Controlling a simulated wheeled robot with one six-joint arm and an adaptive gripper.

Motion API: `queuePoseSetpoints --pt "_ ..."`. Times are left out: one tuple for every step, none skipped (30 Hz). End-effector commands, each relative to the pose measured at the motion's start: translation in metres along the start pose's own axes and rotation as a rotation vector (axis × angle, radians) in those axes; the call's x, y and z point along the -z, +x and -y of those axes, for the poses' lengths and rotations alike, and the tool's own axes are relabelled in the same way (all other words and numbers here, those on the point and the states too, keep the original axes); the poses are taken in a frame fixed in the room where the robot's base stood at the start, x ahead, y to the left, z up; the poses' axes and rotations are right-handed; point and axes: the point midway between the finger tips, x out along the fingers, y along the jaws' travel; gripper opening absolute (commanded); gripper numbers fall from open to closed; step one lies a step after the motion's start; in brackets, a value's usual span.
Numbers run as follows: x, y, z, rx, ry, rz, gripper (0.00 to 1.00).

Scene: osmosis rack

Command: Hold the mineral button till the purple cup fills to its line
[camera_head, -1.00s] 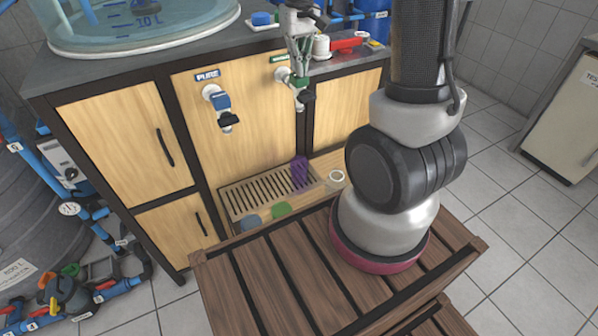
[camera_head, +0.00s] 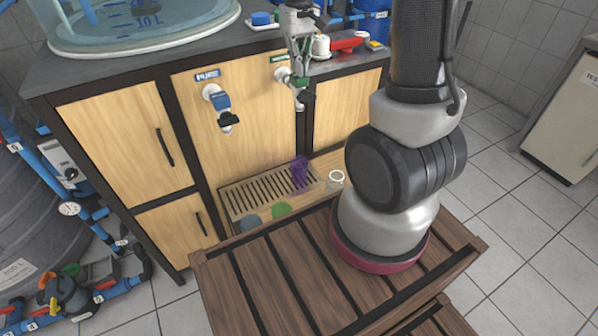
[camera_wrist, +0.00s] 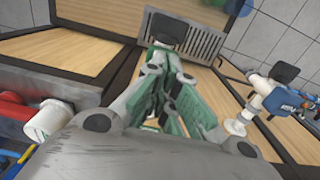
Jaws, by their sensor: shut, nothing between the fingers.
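The mineral tap (camera_head: 306,98), under a green label, is on the wooden panel, its black spout showing below my gripper (camera_head: 298,79). My gripper is shut with nothing between the fingers, its tips at the tap's green button. The fingers mostly hide the button, so I cannot tell how far it is pressed. In the wrist view the closed fingers (camera_wrist: 163,65) overlap the tap, and its black spout (camera_wrist: 167,27) shows beyond them. The purple cup (camera_head: 299,172) stands on the drip tray (camera_head: 243,201) below the tap. Its line and water level are too small to tell.
The blue-labelled PURE tap (camera_head: 222,106) is left of the mineral tap. A blue-grey cup (camera_head: 250,223), a green cup (camera_head: 281,210) and a white cup (camera_head: 336,179) stand near the tray. A slatted wooden platform (camera_head: 275,283) is in front.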

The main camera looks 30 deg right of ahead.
Motion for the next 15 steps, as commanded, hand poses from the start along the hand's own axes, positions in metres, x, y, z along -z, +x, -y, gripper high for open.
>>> queuePoseSetpoints --pt "0.0000 0.0000 0.0000 0.000 0.000 0.000 0.00" --pt "0.0000 0.0000 0.0000 0.000 0.000 0.000 0.00" --pt "0.0000 0.0000 0.0000 0.000 0.000 0.000 0.00" --pt "0.0000 0.0000 0.0000 0.000 0.000 0.000 0.00" --pt "0.0000 0.0000 0.0000 0.000 0.000 0.000 0.00" --pt "0.0000 0.0001 0.0000 0.000 0.000 0.000 0.00" --pt "0.0000 0.0004 0.0000 0.000 0.000 0.000 0.00" --pt "0.0000 0.0008 0.0000 0.000 0.000 0.000 0.00" --pt "-0.0001 0.0015 0.0000 0.000 0.000 0.001 0.00" --pt "-0.0001 0.0022 0.0000 0.000 0.000 0.001 0.00" --pt "-0.0001 0.0030 0.0000 0.000 0.000 0.001 0.00" --pt "-0.0001 0.0040 0.0000 0.000 0.000 0.001 0.00" --pt "-0.0001 0.0048 0.0000 0.000 0.000 0.001 0.00" --pt "-0.0001 0.0056 0.0000 0.000 0.000 0.001 0.00" --pt "0.0000 0.0066 0.0000 0.000 0.000 0.001 0.00"
